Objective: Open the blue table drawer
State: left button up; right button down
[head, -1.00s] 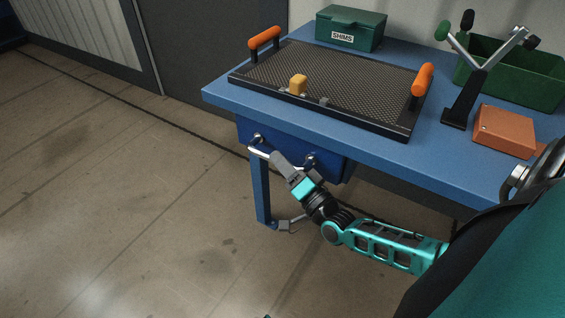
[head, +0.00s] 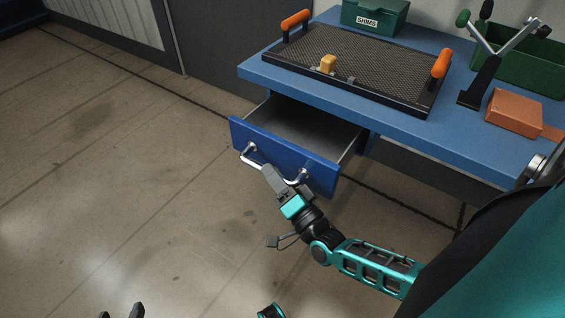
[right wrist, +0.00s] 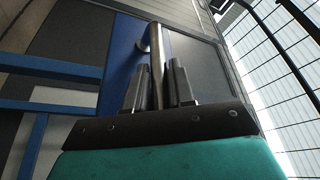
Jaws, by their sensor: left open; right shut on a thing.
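The blue drawer (head: 318,173) under the blue table (head: 400,122) stands partly open, and its grey inside (head: 308,122) looks empty where visible. Its silver bar handle (head: 249,157) runs across the front. My right gripper (head: 268,172) is shut on the handle. In the right wrist view the bar (right wrist: 157,60) passes between the two fingers (right wrist: 158,90), with the blue drawer front (right wrist: 122,55) behind it. My left gripper (head: 122,311) shows only its dark fingertips at the bottom edge, apart and empty, away from the drawer.
On the table are a mesh-topped tray with orange handles (head: 440,64) and a yellow block (head: 328,64), a green SHIMS box (head: 375,17), a clamp-like stand (head: 480,82), an orange box (head: 514,112) and a green bin (head: 520,68). The floor before the drawer is clear.

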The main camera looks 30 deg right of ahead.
pick_arm(q)
jog(key=shift+s+a+r+p, duration=0.15)
jog(key=shift+s+r+p, duration=0.05)
jog(key=shift+r+p, duration=0.45)
pick_arm(e)
jog(key=s+a, duration=0.4)
jog(key=a, duration=0.5)
jog(key=shift+a, duration=0.4)
jog(key=c, duration=1.1)
grip_release()
jog(key=shift+o, duration=0.2)
pick_arm(q)
jog(key=shift+s+f, duration=0.1)
pick_arm(e)
jog(key=shift+s+f, duration=0.1)
